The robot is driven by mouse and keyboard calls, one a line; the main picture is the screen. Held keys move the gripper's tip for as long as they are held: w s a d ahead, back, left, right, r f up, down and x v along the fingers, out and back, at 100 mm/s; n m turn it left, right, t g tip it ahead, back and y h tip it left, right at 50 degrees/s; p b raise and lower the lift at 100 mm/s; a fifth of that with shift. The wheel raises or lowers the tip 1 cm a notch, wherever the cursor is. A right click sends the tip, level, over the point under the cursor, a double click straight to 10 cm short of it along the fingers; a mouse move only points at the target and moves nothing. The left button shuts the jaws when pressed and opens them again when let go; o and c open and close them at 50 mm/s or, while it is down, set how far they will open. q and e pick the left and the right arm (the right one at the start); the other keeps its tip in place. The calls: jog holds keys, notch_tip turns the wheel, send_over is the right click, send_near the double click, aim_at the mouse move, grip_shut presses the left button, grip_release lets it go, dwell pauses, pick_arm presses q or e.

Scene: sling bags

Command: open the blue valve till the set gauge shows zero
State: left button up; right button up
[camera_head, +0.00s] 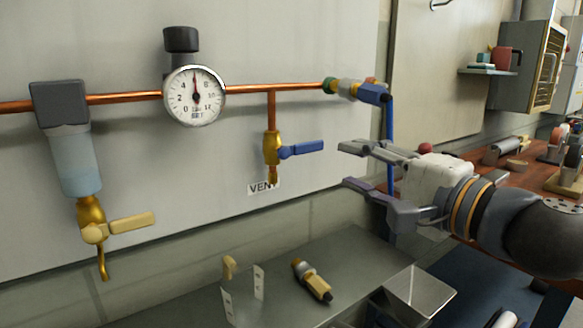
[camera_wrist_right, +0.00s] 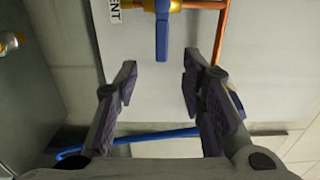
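The blue valve handle (camera_head: 302,149) sticks out to the right from a brass valve body (camera_head: 271,148) on a branch below the pipe, above the VENT label (camera_head: 263,187). My right gripper (camera_head: 354,166) is open and empty, to the right of the handle and apart from it. In the right wrist view the blue handle (camera_wrist_right: 162,36) lies ahead, beyond and roughly between the open fingers (camera_wrist_right: 158,82). My left gripper does not show.
A blue-ended connector (camera_head: 373,93) with a blue hose (camera_head: 389,135) ends the pipe on the right, behind my right gripper. A filter bowl (camera_head: 76,162) with a yellow-handled drain valve (camera_head: 130,222) hangs at left. A loose fitting (camera_head: 312,280) and metal tray (camera_head: 420,290) sit below.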

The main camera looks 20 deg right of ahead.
aim_at(314, 147)
jog(key=x, duration=0.3)
jog(key=b+x, duration=0.1)
jog(key=x, duration=0.3)
jog(key=b+x, duration=0.1)
jog(key=x, duration=0.3)
jog(key=shift+w+d, duration=0.25)
jog(key=shift+w, duration=0.05)
jog(key=shift+w+a+r, duration=0.1)
jog(key=shift+w+a, duration=0.05)
jog(key=shift+w, duration=0.15)
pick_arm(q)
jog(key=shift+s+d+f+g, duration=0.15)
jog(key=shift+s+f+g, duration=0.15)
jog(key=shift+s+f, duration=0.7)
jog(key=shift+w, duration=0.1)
pick_arm(e)
grip_shut()
